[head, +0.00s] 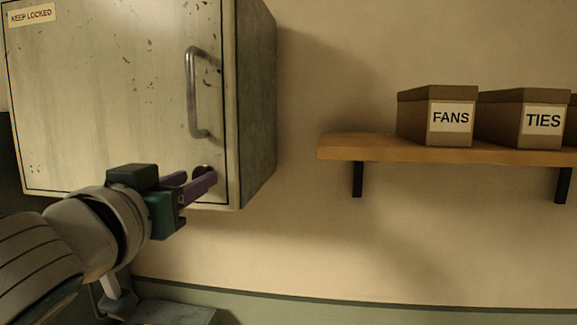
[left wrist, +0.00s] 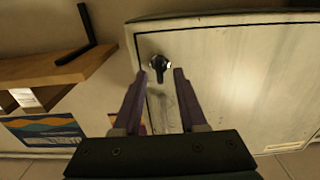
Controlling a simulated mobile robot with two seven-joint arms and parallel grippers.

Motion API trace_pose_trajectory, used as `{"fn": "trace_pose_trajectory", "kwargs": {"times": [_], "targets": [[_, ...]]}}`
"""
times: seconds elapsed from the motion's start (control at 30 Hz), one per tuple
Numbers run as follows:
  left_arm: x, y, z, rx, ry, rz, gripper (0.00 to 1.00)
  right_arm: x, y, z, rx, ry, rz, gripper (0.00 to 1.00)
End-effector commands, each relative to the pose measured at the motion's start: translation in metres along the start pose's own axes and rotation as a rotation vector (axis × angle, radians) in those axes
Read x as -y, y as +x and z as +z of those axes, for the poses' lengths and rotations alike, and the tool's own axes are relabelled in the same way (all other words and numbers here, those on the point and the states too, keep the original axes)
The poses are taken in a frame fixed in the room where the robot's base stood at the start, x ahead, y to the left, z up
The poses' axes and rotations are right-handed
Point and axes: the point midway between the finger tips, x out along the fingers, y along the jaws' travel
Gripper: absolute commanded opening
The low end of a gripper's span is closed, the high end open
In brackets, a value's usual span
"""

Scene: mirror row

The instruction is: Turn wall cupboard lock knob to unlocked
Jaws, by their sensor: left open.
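The wall cupboard (head: 110,90) has a pale, chipped door, shut, with a vertical metal handle (head: 193,95) and a "KEEP LOCKED" label at its top left. The dark lock knob (head: 203,169) is near the door's lower right corner, partly hidden by my gripper in the head view. In the left wrist view the knob (left wrist: 159,66) shows whole, just beyond and between the fingertips. My left gripper (head: 197,183) has purple fingers; it is open and empty, pointing at the knob. Whether the fingertips touch the knob I cannot tell. My right gripper is not in view.
A wooden shelf (head: 340,146) on black brackets is right of the cupboard, holding boxes labelled "FANS" (head: 437,118) and "TIES" (head: 520,120). Bare wall lies between cupboard and shelf. A grey surface (head: 170,312) shows below the cupboard.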

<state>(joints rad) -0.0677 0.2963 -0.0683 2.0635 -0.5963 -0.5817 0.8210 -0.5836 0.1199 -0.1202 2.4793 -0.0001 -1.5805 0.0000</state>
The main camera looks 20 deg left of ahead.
Motion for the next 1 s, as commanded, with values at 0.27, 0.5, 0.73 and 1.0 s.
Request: {"fn": "trace_pose_trajectory", "kwargs": {"times": [0.27,0.5,0.73,1.0], "targets": [[-0.0001,0.0054,0.0005,0.001,0.0,0.0,0.41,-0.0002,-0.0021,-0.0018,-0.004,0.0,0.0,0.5],[-0.0001,0.0051,0.0005,0.001,0.0,0.0,0.26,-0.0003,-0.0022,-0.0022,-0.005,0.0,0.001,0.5],[0.0,0.005,0.0005,0.001,0.0,0.0,0.0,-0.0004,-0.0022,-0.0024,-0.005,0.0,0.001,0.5],[-0.0001,0.005,0.0005,0.001,0.0,0.0,0.0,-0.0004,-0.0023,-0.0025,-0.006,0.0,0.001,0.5]]}}
